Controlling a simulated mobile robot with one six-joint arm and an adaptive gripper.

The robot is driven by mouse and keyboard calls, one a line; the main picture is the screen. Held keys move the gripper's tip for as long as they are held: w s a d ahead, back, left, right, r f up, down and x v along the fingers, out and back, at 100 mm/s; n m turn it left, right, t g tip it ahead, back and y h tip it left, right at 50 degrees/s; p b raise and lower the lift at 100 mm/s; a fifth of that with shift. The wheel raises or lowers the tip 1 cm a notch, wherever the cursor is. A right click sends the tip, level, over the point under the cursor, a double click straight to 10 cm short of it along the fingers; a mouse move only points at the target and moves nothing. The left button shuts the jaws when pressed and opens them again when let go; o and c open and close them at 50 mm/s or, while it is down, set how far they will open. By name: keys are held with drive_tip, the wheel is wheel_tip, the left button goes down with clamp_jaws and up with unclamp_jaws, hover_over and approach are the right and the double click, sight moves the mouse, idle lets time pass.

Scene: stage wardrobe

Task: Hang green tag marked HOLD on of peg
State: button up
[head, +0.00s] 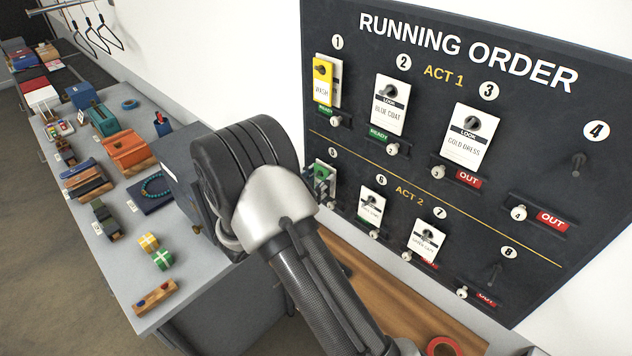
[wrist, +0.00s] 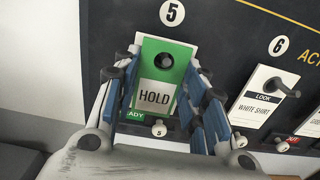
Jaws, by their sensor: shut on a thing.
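The green tag (wrist: 178,48) with a white panel reading HOLD is upright in front of the board at number 5. My gripper (wrist: 163,68) is shut on the tag, with a blue-padded finger at each side edge. A dark round spot shows in the tag's upper part; I cannot tell whether it is the peg's end through the hole or only the hole. A pale card edge shows behind the tag's left side. In the head view, the green tag (head: 323,186) shows small beside my arm, which hides most of my gripper.
The running order board (head: 450,110) has several pegs with cards. A yellow WASH tag (head: 323,82) hangs at 1. The White Shirt card (wrist: 262,97) hangs at 6, right of my gripper. Pegs 4 (head: 578,163) and 8 (head: 494,273) are bare. A grey table (head: 120,270) holds several props.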

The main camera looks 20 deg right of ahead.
idle(0.3)
drive_tip(key=o, duration=0.8)
drive_tip(key=shift+c, duration=0.2)
drive_tip(key=v, duration=1.2)
drive_tip(key=shift+f, duration=0.1)
